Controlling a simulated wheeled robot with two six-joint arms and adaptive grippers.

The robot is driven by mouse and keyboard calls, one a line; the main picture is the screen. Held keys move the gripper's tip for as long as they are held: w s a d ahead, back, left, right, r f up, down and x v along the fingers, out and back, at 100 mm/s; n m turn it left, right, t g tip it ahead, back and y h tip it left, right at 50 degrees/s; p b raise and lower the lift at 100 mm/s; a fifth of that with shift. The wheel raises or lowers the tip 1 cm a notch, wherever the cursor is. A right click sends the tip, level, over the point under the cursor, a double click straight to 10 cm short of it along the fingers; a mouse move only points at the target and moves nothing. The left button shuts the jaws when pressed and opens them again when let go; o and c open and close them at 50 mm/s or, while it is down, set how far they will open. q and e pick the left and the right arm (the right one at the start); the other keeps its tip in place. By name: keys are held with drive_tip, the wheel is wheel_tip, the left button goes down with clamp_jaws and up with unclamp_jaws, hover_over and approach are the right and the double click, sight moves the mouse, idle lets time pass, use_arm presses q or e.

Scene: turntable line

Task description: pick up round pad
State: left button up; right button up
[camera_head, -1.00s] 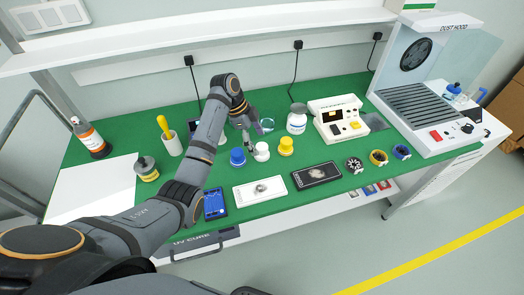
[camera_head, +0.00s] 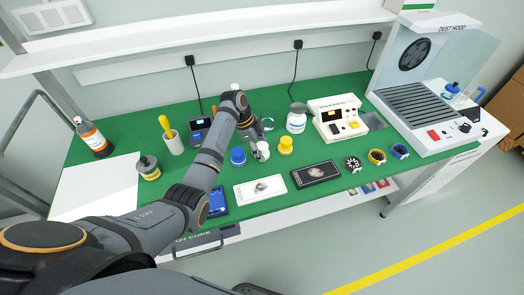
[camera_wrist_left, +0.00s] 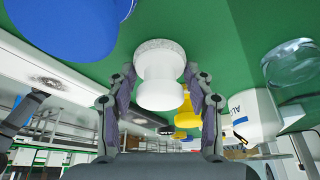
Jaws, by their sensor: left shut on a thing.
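The white round pad (camera_head: 263,154) has a knob-like grip and shows between a blue round pad (camera_head: 238,156) and a yellow round pad (camera_head: 285,146). My left gripper (camera_head: 260,146) reaches it from behind and above and is shut on it. In the left wrist view the white pad (camera_wrist_left: 159,60) sits between the two fingers, its wide speckled end toward the green mat. The blue pad (camera_wrist_left: 65,25) and yellow pad (camera_wrist_left: 187,115) are on either side, apart from the fingers. I cannot tell whether the white pad still touches the mat. My right gripper is not in view.
A clear glass dish (camera_head: 267,124) and a white bottle (camera_head: 297,121) stand behind the pads. A white plate (camera_head: 259,190) and a dark plate (camera_head: 316,174) lie in front. A white device (camera_head: 340,120) stands to the right.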

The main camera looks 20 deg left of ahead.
use_arm(q)
drive_tip(key=c, duration=0.3)
drive_tip(key=shift+r+b, duration=0.35)
drive_tip(key=shift+r, duration=0.2)
drive_tip(key=s+a+r+p, duration=0.1)
drive_tip(key=s+a+r, duration=0.1)
drive_tip(key=s+r, duration=0.2)
drive_tip(key=s+a+r+p, duration=0.1)
drive_tip(key=s+a+r, duration=0.1)
drive_tip(key=s+r, duration=0.2)
drive_tip(key=s+a+r+p, duration=0.1)
drive_tip(key=s+a+r, duration=0.1)
drive_tip(key=s+r, duration=0.1)
drive_tip(key=shift+s+r, duration=0.4)
drive_tip(key=shift+s, duration=0.35)
